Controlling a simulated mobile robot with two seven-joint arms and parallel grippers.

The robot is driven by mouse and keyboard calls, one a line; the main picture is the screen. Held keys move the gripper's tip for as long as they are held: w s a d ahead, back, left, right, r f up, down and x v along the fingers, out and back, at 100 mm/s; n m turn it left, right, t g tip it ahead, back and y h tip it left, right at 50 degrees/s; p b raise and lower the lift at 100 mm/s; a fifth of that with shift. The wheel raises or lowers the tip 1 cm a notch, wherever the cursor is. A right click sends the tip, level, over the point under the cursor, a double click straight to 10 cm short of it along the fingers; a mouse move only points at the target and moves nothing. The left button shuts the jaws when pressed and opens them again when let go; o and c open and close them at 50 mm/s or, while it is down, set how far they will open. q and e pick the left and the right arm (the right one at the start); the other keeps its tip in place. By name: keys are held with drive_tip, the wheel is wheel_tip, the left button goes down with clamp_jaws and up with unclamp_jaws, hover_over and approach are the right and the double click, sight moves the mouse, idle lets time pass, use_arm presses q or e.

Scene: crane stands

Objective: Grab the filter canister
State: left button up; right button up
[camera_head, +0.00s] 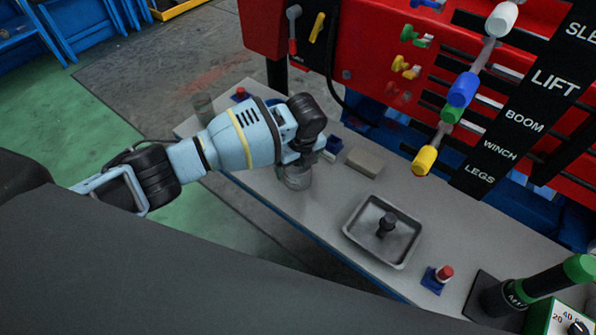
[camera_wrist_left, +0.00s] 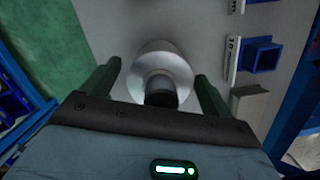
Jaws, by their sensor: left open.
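A round grey metal canister (camera_head: 294,177), which I take for the filter canister, stands on the grey bench top, partly hidden under my left gripper (camera_head: 303,155). In the left wrist view the canister (camera_wrist_left: 176,60) shows from above as a pale disc with a dark stub at its near side. My left gripper (camera_wrist_left: 159,72) is open, with a dark green finger on each side of the canister and visible gaps between. I cannot tell how far the fingertips are above the bench. My right gripper is not in view.
A blue socket (camera_head: 333,146) and a grey block (camera_head: 364,162) sit close right of the canister. A tray (camera_head: 350,232) holds a dark bolt-like part. Another grey cylinder (camera_head: 204,108) stands farther left. Red machinery with levers (camera_head: 425,160) overhangs the bench's back.

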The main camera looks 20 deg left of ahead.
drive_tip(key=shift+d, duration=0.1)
use_arm(q)
drive_tip(key=shift+w, duration=0.1)
drive_tip(key=c, duration=1.4)
drive_tip(key=shift+r, duration=0.1)
drive_tip(key=shift+r, duration=0.55)
wheel_tip(320, 180, up, 2)
drive_tip(key=shift+r, duration=0.25)
drive_tip(key=shift+s+a+r+p, duration=0.3)
drive_tip(key=shift+s+a, duration=0.6)
drive_tip(key=shift+s, duration=1.6)
drive_tip(key=shift+s+a+r+p, duration=0.1)
drive_tip(key=shift+s+a+p, duration=0.6)
drive_tip(key=shift+s, duration=1.85)
drive_tip(key=shift+s+a+r+p, duration=0.15)
drive_tip(key=shift+s+a, duration=0.95)
drive_tip(key=shift+s, duration=1.4)
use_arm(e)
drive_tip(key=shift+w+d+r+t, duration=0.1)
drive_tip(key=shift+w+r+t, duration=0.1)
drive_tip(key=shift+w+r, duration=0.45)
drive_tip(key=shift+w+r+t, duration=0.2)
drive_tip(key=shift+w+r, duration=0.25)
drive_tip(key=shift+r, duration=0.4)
